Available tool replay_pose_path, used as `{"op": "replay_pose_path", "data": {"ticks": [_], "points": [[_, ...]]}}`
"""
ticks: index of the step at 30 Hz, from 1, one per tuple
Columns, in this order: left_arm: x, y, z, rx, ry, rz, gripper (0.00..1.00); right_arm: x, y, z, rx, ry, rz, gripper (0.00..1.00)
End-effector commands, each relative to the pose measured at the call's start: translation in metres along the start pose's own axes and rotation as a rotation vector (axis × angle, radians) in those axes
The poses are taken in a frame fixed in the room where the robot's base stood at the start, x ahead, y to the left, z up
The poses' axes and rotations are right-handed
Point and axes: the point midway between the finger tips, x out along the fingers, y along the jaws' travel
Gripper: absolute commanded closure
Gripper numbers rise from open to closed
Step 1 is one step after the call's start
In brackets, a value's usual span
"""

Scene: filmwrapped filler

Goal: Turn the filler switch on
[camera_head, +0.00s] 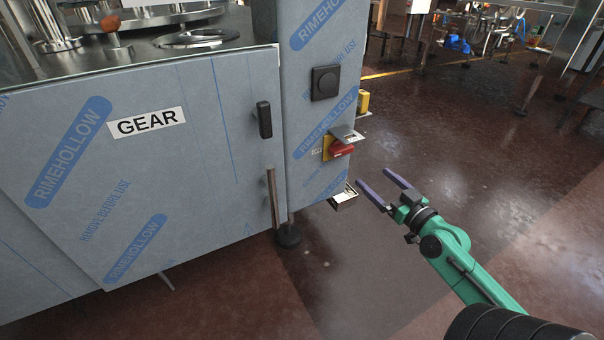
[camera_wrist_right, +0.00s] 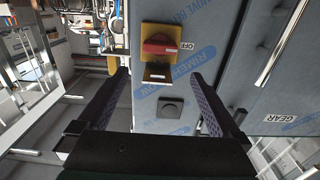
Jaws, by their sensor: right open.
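The filler switch is a red rotary knob (camera_head: 341,148) on a yellow plate, on the narrow side panel of the film-wrapped cabinet. In the right wrist view the red knob (camera_wrist_right: 158,46) sits on its yellow plate, with an "OFF" label beside it. A small grey metal tab (camera_head: 347,133) juts out at the knob. My right gripper (camera_head: 373,178) is open and empty, right of and below the knob in the head view, apart from it. In the wrist view its two purple fingers (camera_wrist_right: 160,76) frame the panel near the knob. My left gripper is out of view.
A black square fitting (camera_head: 325,82) is above the knob. A yellow box (camera_head: 363,101) and a small metal bracket (camera_head: 344,197) stick out at the panel's edge. The "GEAR" door (camera_head: 190,190) has a black handle (camera_head: 264,119).

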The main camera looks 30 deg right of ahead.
Motion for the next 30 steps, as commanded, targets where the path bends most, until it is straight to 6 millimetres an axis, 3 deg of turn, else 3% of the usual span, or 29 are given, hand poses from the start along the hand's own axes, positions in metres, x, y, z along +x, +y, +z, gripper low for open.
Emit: {"op": "replay_pose_path", "data": {"ticks": [5,10,15,21,30], "points": [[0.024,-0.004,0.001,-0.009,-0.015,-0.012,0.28,0.022,0.001,-0.009,0.006,0.003,0.003,0.0],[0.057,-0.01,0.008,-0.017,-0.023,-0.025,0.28,0.058,0.001,-0.008,0.005,0.002,0.002,0.0],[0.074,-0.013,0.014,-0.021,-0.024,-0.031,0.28,0.096,0.001,-0.005,0.006,0.002,0.003,0.0],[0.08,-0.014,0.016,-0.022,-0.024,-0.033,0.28,0.132,0.001,-0.002,0.005,-0.001,0.003,0.0],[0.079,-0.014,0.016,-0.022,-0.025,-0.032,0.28,0.142,0.0,-0.001,0.004,-0.004,0.002,0.0]]}}
